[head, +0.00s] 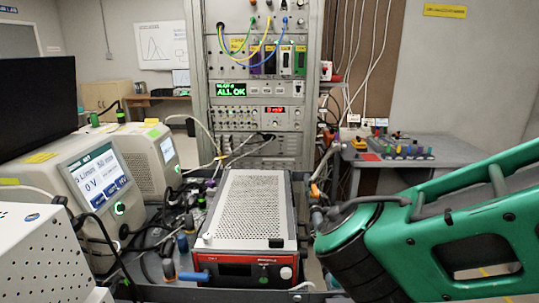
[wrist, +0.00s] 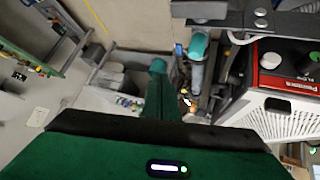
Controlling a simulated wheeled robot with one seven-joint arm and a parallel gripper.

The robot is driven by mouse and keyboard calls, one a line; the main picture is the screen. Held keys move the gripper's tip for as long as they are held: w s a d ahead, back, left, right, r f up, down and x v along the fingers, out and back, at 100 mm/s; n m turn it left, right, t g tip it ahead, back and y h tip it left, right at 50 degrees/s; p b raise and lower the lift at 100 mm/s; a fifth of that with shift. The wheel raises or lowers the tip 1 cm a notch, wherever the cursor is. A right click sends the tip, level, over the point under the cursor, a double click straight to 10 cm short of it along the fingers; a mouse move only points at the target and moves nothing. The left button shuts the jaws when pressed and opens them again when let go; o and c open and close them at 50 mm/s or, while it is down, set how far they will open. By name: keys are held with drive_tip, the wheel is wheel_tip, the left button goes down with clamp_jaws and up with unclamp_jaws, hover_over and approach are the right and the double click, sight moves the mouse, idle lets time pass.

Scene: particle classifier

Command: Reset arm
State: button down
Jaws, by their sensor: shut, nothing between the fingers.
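My green arm (head: 440,225) with a black ribbed joint fills the right side of the head view. It reaches in from the right edge beside the red-fronted instrument. In the wrist view the green hand body, with a small lit display, fills the bottom. My gripper (wrist: 159,68) extends from it as one narrow green shape with a teal tip, the fingers shut with nothing between them. It points over the cluttered bench and floor and appears apart from the instrument. The gripper is out of the head view.
A red-fronted instrument (head: 250,215) with a perforated top stands centre, also in the wrist view (wrist: 281,75). White display units (head: 90,195) and cables crowd the left. A tall rack (head: 262,85) stands behind. A side bench (head: 400,152) holds coloured parts at back right.

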drive_tip(key=s+d+f+m+g, duration=0.1)
drive_tip(key=s+d+g, duration=0.2)
drive_tip(key=d, duration=0.4)
drive_tip(key=s+d+f+m+g, duration=0.1)
drive_tip(key=s+d+g, duration=0.15)
drive_tip(key=d, duration=0.55)
drive_tip(key=s+d+g+y, duration=0.1)
drive_tip(key=s+d+y, duration=0.1)
drive_tip(key=s, duration=0.4)
drive_tip(key=s+d+m+g+y, duration=0.1)
drive_tip(key=s+d+y, duration=0.2)
drive_tip(key=s, duration=0.4)
drive_tip(key=shift+d+r, duration=0.15)
drive_tip(key=shift+d, duration=0.1)
drive_tip(key=shift+w+f, duration=0.25)
drive_tip(key=shift+w, duration=0.4)
